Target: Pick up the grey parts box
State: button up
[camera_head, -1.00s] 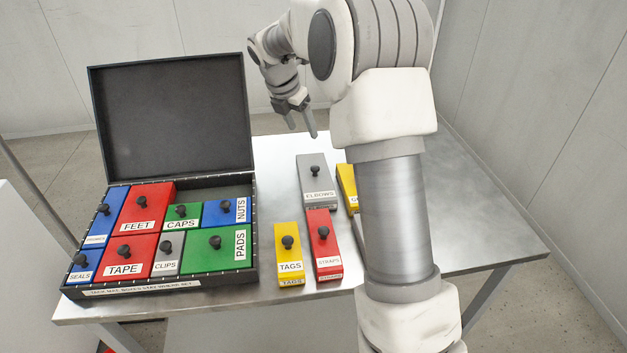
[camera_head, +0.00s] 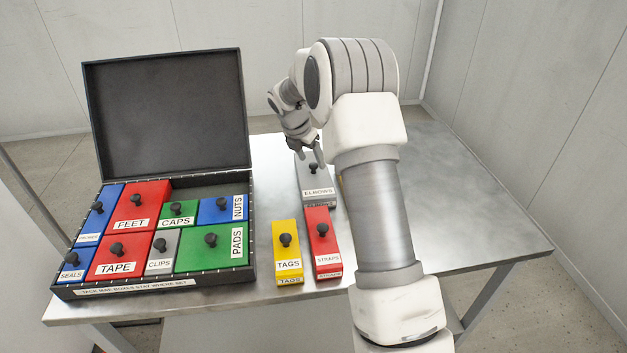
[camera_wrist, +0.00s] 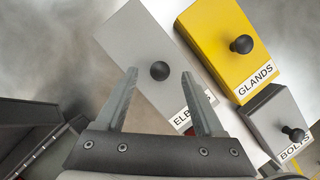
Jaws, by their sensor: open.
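A grey box labelled ELBOWS (camera_head: 307,182) stands on the metal table with a black knob on top. In the wrist view the grey ELBOWS box (camera_wrist: 130,38) lies beneath my gripper (camera_wrist: 159,74), and its label is partly covered by a finger. My gripper (camera_head: 311,158) is open, its fingers appearing on either side of the knob; I cannot tell how far above it they are. A smaller grey box labelled BOLTS (camera_wrist: 262,118) is at the right in the wrist view; my arm hides it in the head view. Another grey box, CLIPS (camera_head: 163,250), sits in the case.
A yellow GLANDS box (camera_wrist: 222,40) is close beside the ELBOWS box. Red STRAPS (camera_head: 321,236) and yellow TAGS (camera_head: 287,252) boxes stand in front. The open black case (camera_head: 165,108) with several boxes is at left. The table (camera_head: 470,220) is clear at right.

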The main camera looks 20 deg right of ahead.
jog(key=shift+x, duration=1.1)
grip_shut()
jog(key=shift+r, duration=0.1)
dwell(0.4)
